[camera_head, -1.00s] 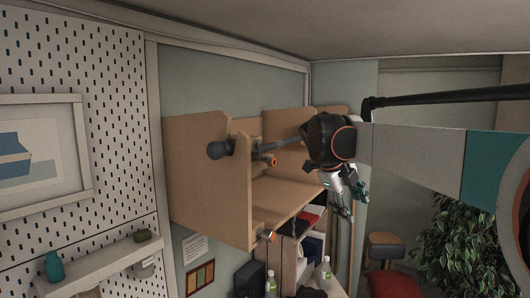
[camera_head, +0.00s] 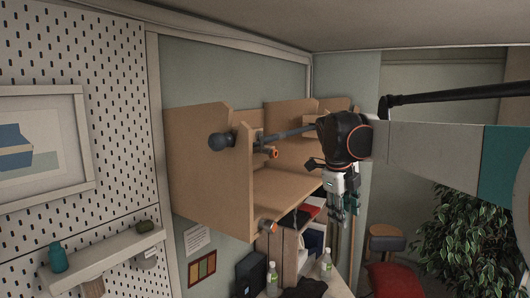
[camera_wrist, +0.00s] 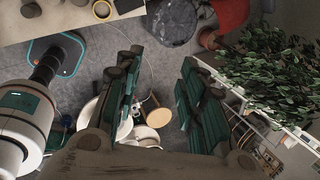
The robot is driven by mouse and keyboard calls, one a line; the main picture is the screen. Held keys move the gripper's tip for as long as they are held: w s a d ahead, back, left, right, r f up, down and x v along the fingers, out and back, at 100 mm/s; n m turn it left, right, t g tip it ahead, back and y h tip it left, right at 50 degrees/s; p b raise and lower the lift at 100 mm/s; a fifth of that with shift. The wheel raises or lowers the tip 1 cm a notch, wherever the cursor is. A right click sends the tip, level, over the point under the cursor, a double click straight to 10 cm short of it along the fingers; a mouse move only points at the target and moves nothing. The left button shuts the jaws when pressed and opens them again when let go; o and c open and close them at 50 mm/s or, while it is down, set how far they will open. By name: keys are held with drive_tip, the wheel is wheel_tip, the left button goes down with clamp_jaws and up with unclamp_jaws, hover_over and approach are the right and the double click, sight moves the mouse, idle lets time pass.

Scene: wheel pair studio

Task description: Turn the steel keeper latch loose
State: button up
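A wooden wall unit (camera_head: 205,165) hangs on the wall in the head view. A dark grey bar (camera_head: 288,133) with a round dark end (camera_head: 219,141) lies across it. I cannot tell which part is the steel keeper latch. My gripper (camera_head: 345,212) hangs to the right of the unit, fingers pointing down, apart from it. In the wrist view my gripper (camera_wrist: 160,66) is open, with nothing between its fingers.
Below the unit are a shelf with books (camera_head: 308,235) and bottles (camera_head: 272,275). A leafy plant (camera_head: 468,240) and a red seat (camera_head: 393,279) stand at right. A pegboard (camera_head: 75,120) and a small wall shelf (camera_head: 105,250) are at left. The wrist view shows cluttered floor below.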

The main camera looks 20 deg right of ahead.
drive_tip(key=a+f+n+t+y, duration=0.1)
drive_tip(key=a+f+y, duration=0.2)
drive_tip(key=a+y, duration=0.15)
drive_tip(key=n+t+y, duration=0.3)
drive_tip(key=t+y, duration=0.7)
drive_tip(key=y, duration=0.1)
approach(271, 152)
drive_tip(key=x, duration=0.9)
drive_tip(key=shift+a, duration=0.1)
drive_tip(key=shift+c, duration=0.3)
clamp_jaws()
